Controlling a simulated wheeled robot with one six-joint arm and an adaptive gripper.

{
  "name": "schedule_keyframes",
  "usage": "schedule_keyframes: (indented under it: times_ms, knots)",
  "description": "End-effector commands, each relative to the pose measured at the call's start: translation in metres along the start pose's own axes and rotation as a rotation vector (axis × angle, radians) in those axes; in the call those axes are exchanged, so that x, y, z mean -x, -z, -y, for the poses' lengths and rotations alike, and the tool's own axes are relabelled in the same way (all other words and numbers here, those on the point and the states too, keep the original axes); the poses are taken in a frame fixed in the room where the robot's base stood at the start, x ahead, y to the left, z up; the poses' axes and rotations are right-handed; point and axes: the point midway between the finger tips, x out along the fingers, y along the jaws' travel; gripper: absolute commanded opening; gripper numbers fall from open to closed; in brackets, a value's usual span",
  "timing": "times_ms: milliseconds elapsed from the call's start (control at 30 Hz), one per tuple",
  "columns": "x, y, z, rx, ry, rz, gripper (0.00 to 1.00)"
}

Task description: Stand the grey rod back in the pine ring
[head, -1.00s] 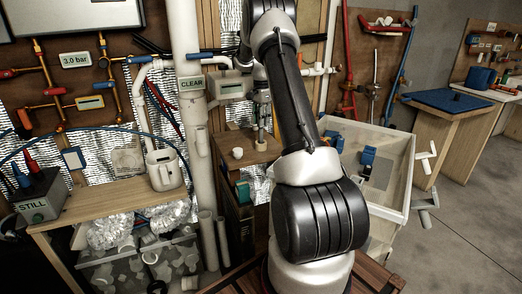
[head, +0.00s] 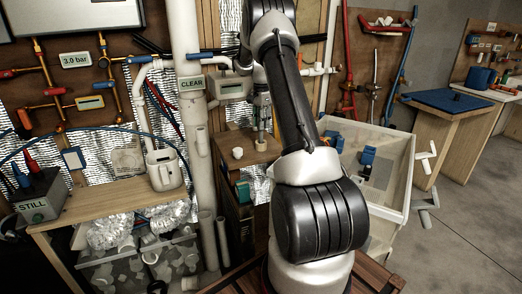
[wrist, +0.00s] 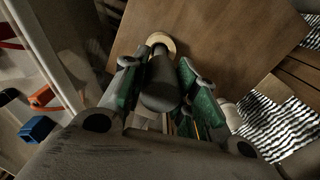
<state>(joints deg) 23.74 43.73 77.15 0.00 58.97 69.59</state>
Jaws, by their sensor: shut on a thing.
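The grey rod (wrist: 160,85) is a dark cylinder between the green-padded fingers of my gripper (wrist: 158,90) in the wrist view. My gripper is shut on it. The pine ring (wrist: 160,40) is a pale round piece on the brown wooden top (wrist: 215,35). The rod's far end overlaps the ring in the wrist view; I cannot tell whether it is inside the ring or just above it. In the head view my gripper (head: 262,112) is over the small wooden top (head: 245,144), small and partly hidden by my arm.
A white round piece (head: 238,153) stands on the wooden top, left of my gripper. A grey vertical pipe (head: 198,150) rises to the left. A pale open bin (head: 395,170) holding blue pieces stands to the right. A grey box (head: 232,88) is on the wall behind.

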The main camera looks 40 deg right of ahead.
Motion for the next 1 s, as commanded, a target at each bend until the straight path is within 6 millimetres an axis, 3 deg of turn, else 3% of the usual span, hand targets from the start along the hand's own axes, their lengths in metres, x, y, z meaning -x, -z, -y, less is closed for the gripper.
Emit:
schedule_keyframes:
  times_ms: [433, 467, 600, 1000]
  knots:
    - [-0.0036, 0.0000, -0.0001, 0.000, 0.000, 0.000, 0.00]
    - [-0.0036, 0.0000, -0.0001, 0.000, 0.000, 0.000, 0.31]
    - [-0.0036, -0.0001, -0.0001, 0.000, 0.000, 0.000, 0.54]
    - [-0.0038, -0.0001, -0.0002, 0.000, -0.001, 0.000, 0.54]
